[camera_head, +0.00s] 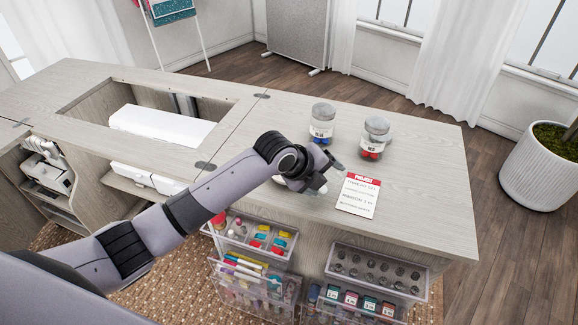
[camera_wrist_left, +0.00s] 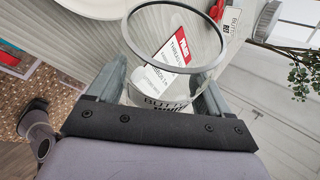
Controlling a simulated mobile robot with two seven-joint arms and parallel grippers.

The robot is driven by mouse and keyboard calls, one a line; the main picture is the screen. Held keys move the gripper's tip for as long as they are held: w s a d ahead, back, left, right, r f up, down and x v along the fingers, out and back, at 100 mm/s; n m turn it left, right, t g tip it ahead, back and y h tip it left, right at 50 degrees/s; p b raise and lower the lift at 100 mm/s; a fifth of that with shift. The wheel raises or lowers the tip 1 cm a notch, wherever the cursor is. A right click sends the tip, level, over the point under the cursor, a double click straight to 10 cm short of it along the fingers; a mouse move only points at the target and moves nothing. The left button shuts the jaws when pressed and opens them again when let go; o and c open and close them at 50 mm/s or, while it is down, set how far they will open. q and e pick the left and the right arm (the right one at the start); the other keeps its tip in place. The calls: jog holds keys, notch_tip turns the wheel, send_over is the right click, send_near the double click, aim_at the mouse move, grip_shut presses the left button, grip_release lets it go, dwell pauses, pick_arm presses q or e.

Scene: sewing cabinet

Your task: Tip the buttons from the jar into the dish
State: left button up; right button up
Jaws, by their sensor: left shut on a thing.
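My left gripper (camera_head: 318,178) is over the front edge of the cabinet top, shut on a clear jar. In the left wrist view the jar (camera_wrist_left: 150,88) sits between the two fingers, with its open round rim showing and a label partly reading "BUTT". The project card shows through its clear wall; I cannot tell whether buttons are inside. A white round dish (camera_head: 285,184) shows partly behind the gripper in the head view. My right gripper is not in view.
Two lidded jars stand upright on the cabinet top: one labelled blue (camera_head: 321,128) and one labelled red (camera_head: 375,138). A project card (camera_head: 358,195) lies right of the gripper. Clear bins (camera_head: 372,272) hang on the front. The top's right side is clear.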

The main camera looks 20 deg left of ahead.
pick_arm(q)
jog(key=shift+h+b, duration=0.4)
jog(key=shift+b, duration=0.1)
jog(key=shift+w+a+r+n+g+h+b, duration=0.4)
jog(key=shift+a+r+n+h+b, duration=0.15)
jog(key=shift+a, duration=0.2)
dwell(0.4)
jog(key=shift+w+a+r+n+g+h+b, duration=0.15)
jog(key=shift+r+n+g+h+b, duration=0.15)
jog(key=shift+r+h, duration=0.4)
dwell(0.4)
jog(key=shift+w+a+f+n+h+b, duration=0.1)
jog(key=shift+a+f+n+h+b, duration=0.2)
jog(key=shift+h+b, duration=0.7)
jog(key=shift+w+a+r+n+g+b, duration=0.1)
jog(key=shift+a+r+n+g+b, duration=0.2)
jog(key=shift+b, duration=0.7)
jog(key=shift+r+h+b, duration=0.2)
jog(key=shift+h+b, duration=0.15)
jog(key=shift+b, duration=0.1)
jog(key=shift+w+a+r+n+h+b, duration=0.3)
jog(key=shift+h+b, duration=0.2)
jog(key=shift+b, duration=0.3)
jog(key=shift+r+b, duration=0.15)
jog(key=shift+b, duration=0.2)
